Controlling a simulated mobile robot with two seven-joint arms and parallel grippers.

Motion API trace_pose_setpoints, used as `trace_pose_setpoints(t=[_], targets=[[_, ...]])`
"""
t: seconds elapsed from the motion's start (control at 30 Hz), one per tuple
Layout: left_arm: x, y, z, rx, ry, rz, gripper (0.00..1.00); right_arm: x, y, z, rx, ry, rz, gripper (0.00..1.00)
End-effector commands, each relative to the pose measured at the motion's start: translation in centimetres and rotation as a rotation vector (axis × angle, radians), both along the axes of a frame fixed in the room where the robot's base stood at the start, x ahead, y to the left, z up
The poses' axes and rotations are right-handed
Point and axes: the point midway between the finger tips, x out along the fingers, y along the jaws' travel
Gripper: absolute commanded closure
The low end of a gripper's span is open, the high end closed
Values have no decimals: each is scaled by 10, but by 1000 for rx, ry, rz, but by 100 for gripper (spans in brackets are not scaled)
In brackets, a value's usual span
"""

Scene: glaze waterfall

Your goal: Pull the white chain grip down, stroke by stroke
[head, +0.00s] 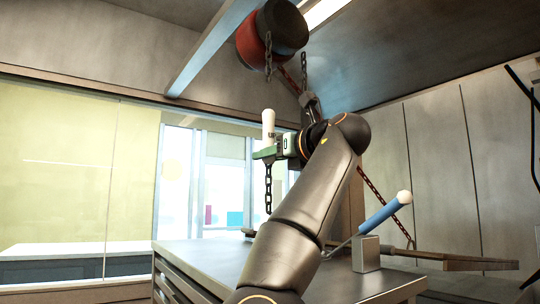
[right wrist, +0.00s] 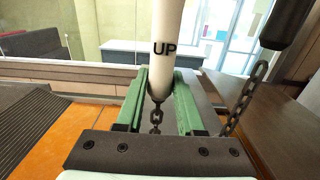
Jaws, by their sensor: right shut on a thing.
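The white chain grip (head: 268,122) stands upright on a dark hanging chain (head: 268,190) in the head view. My right gripper (head: 266,152) is shut around its lower part. Above, the chain runs up to a red and black hoist drum (head: 270,35) under the ceiling. My left gripper is not in the head view.
A metal cabinet (head: 205,255) stands below the grip. A lever with a blue handle and white knob (head: 382,214) rises at its right, beside a small metal block (head: 366,254). Another chain (right wrist: 243,98) with a dark weight (right wrist: 288,22) hangs close by. Windows lie behind.

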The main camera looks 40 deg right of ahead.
Motion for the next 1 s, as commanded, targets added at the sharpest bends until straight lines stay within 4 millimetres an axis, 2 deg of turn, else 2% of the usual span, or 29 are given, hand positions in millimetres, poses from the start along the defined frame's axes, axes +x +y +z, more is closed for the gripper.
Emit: trace_pose_setpoints(t=[0.03,0.3,0.47,0.87,1.0], targets=[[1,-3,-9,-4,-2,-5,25,4,1,-19,2,22,6,100],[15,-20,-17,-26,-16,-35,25,4,1,-46,3,23,6,100],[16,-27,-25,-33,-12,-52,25,5,1,-60,3,23,6,100],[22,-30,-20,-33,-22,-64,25,2,1,-57,1,10,3,100],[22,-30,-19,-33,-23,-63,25,1,1,-57,1,8,3,86]])
